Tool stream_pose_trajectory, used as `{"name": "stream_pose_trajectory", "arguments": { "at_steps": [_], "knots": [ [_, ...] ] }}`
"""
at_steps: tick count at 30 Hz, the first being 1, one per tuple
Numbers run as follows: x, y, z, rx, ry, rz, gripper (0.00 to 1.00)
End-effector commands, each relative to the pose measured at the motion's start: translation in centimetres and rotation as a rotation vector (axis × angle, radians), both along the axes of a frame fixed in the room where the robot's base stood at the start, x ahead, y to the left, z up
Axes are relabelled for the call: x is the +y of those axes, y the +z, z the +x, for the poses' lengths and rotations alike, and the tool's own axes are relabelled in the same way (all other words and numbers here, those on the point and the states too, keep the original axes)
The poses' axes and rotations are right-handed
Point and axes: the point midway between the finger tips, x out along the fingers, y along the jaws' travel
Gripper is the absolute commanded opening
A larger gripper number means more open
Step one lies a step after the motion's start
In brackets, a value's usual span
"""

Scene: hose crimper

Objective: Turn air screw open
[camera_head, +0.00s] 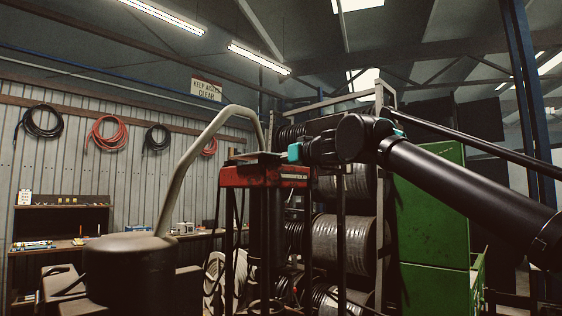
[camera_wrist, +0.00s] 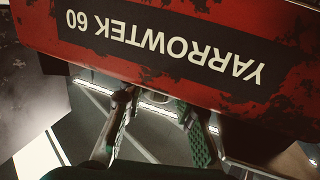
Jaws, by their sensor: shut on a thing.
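The red crimper head (camera_head: 262,176) stands on dark legs in the middle of the head view. It fills the top of the wrist view (camera_wrist: 130,75), with a black "YARROWTEK 60" label upside down. My gripper (camera_head: 292,153) reaches in from the right to the top of the head. In the wrist view, my gripper (camera_wrist: 156,108) has its two fingers apart, their tips at the lower edge of the red head. It is shut on a small part, taken as the air screw. The air screw itself is not clearly visible; the red head seems to hide it.
A bent grey pipe (camera_head: 188,165) rises from a dark rounded tank (camera_head: 128,268) at the left and arches to the crimper. Hose reels (camera_head: 343,240) stand behind it. A green cabinet (camera_head: 430,220) is at the right. A workbench (camera_head: 60,242) lines the back wall.

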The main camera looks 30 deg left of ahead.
Motion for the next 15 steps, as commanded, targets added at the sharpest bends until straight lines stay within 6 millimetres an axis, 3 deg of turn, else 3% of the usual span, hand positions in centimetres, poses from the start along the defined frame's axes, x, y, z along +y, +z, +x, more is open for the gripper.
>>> {"name": "stream_pose_trajectory", "arguments": {
  "at_steps": [2, 3, 7, 15],
  "knots": [
    [-0.01, -0.01, -0.01, 0.0, 0.001, 0.0, 0.0],
    [-0.01, -0.01, -0.01, 0.0, 0.001, 0.0, 0.3],
    [-0.01, -0.01, -0.01, 0.0, 0.001, 0.0, 0.46],
    [0.01, -0.01, -0.01, 0.0, 0.002, 0.0, 0.49]
  ]
}}
